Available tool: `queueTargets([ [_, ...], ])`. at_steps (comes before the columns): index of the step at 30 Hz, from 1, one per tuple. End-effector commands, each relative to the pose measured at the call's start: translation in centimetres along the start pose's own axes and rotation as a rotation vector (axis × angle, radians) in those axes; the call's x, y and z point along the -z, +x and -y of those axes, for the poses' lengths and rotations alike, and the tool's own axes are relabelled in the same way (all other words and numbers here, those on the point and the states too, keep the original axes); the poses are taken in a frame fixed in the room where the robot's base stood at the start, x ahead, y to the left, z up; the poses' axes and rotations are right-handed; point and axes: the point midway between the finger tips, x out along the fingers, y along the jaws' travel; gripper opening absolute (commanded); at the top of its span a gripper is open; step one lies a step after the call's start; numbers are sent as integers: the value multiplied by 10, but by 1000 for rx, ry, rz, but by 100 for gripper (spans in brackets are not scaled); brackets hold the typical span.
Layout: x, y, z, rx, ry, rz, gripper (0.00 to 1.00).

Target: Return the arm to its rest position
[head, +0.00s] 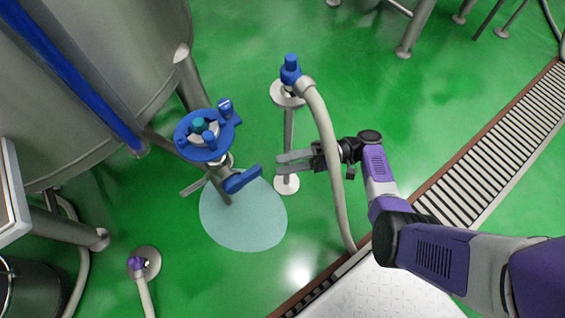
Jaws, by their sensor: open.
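My arm, purple, grey and black, reaches in from the lower right in the head view. My gripper (281,162) is at its end, pointing left, with its grey fingers apart and nothing seen between them. The fingertips appear near the post of a metal stand (289,135); I cannot tell whether they touch it. A beige hose (328,135) hangs from the stand's top and passes by the gripper and wrist. Left of the gripper is a valve with a blue handwheel (203,135) and a blue lever (242,180).
A large steel tank (85,85) fills the upper left. A pale puddle (243,222) lies on the green floor below the valve. A slotted drain channel (490,150) runs along the right. A hose fitting with a purple cap (136,264) is at the lower left.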

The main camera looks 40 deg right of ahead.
Motion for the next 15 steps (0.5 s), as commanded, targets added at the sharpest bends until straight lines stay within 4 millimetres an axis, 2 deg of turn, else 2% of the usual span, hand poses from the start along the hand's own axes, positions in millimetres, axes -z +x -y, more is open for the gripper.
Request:
queueTargets([
  [11, 0, 1, -1, -3, 1, -1, 56],
  [14, -8, 4, -13, -39, 17, -9, 56],
  [15, -14, 6, -24, -73, 28, -16, 56],
])
